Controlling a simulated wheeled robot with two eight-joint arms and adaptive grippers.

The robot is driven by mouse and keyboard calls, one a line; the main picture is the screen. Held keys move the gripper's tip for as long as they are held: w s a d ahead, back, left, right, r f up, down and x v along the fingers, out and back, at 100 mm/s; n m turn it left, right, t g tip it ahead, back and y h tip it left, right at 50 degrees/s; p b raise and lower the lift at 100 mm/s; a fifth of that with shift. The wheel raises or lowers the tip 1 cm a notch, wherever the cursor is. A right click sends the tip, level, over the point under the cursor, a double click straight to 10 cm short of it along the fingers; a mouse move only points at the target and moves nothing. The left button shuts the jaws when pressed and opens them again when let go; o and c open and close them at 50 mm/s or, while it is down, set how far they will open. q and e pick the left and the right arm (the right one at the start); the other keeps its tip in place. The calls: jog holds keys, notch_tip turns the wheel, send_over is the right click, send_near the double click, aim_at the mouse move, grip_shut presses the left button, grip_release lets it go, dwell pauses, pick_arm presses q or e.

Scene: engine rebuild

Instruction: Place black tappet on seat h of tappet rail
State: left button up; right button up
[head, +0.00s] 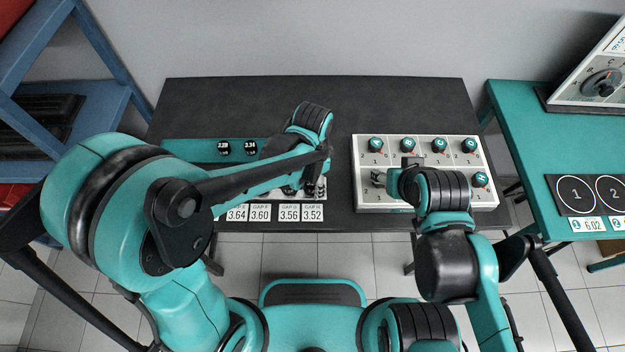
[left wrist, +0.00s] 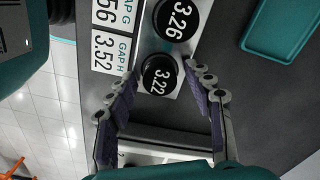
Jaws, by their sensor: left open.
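A black tappet (left wrist: 160,75) marked 3.22 sits on the end of the pale tappet rail (left wrist: 140,47), beside the GAP H 3.52 label. A second black tappet (left wrist: 176,20) marked 3.26 sits next to it on the rail. My left gripper (left wrist: 163,83) is open, with its two fingertips on either side of the 3.22 tappet and apart from it. In the head view the left arm hides much of the rail (head: 322,192). My right gripper (head: 387,180) is over the left part of the white tray; its fingers are too unclear to judge.
Black tappets marked 3.38 (head: 223,147) and 3.34 (head: 250,147) stand on a teal tray (head: 185,147). A teal table (head: 540,120) stands further right. The back of the dark table (head: 390,95) is clear.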

aim_at(312, 182)
pick_arm(q)
jog(key=shift+r, duration=0.25)
notch_tip(312, 182, up, 12)
jog(key=p, duration=0.4)
jog(key=s+a+r+n+t, duration=0.2)
jog(key=a+n, duration=0.4)
jog(key=a, duration=0.3)
jog(key=s+a+r+n+t, duration=0.2)
jog(key=a+n+t, duration=0.3)
jog(key=a, duration=0.3)
jog(key=shift+s+a+r+n, duration=0.35)
jog(key=shift+s+n, duration=0.25)
jog(key=shift+n, duration=0.2)
